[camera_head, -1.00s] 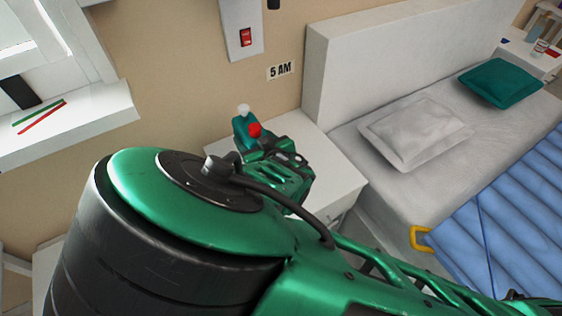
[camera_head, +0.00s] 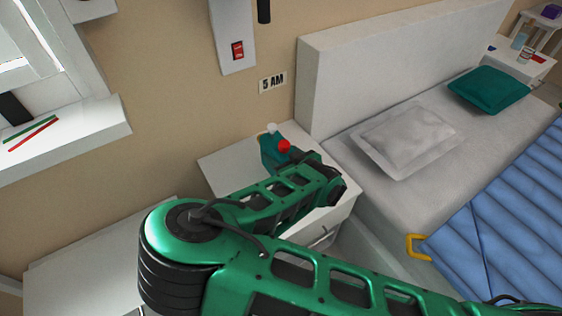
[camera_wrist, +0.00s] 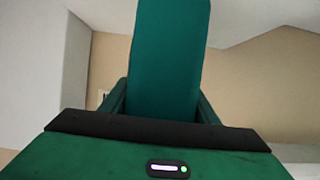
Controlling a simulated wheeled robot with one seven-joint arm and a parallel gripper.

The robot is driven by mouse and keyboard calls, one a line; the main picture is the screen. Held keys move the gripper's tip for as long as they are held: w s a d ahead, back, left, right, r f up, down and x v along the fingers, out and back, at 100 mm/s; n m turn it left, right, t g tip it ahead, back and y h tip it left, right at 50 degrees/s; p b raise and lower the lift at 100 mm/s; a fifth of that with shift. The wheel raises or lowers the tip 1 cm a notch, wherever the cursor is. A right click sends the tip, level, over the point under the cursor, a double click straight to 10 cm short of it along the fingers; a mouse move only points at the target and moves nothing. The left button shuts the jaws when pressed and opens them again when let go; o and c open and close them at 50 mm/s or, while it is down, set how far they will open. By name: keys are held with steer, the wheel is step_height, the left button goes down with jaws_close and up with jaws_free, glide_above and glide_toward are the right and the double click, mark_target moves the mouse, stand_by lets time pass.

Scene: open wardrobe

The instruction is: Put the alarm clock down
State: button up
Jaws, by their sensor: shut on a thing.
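The alarm clock is a teal block with a red knob and a white knob. In the head view the alarm clock (camera_head: 269,151) is at the back of the white nightstand (camera_head: 222,172), near the wall. I cannot tell whether its base touches the top. My gripper (camera_wrist: 162,108) is shut on the clock, with one finger on each side of it in the wrist view. There the clock (camera_wrist: 165,55) fills the middle and rises upward in the picture. In the head view my arm hides most of the gripper and part of the nightstand.
The bed's headboard (camera_head: 400,65) stands just right of the nightstand. A grey pillow (camera_head: 405,140) and a teal pillow (camera_head: 487,91) lie on the bed. A "5 AM" sign (camera_head: 272,83) and a red switch (camera_head: 238,50) are on the wall. The nightstand's left part is bare.

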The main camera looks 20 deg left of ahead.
steer(key=shift+w+d+f, duration=0.1)
steer(key=shift+w+d, duration=0.05)
steer(key=shift+f, duration=1.9)
steer(key=shift+f, duration=0.1)
steer(key=o, duration=1.7)
steer(key=shift+c, duration=0.2)
steer(key=v, duration=0.5)
steer(key=shift+s+d, duration=0.5)
steer(key=shift+d, duration=0.2)
steer(key=shift+s+d+r, duration=0.15)
steer(key=shift+s+r, duration=0.15)
steer(key=shift+r, duration=0.2)
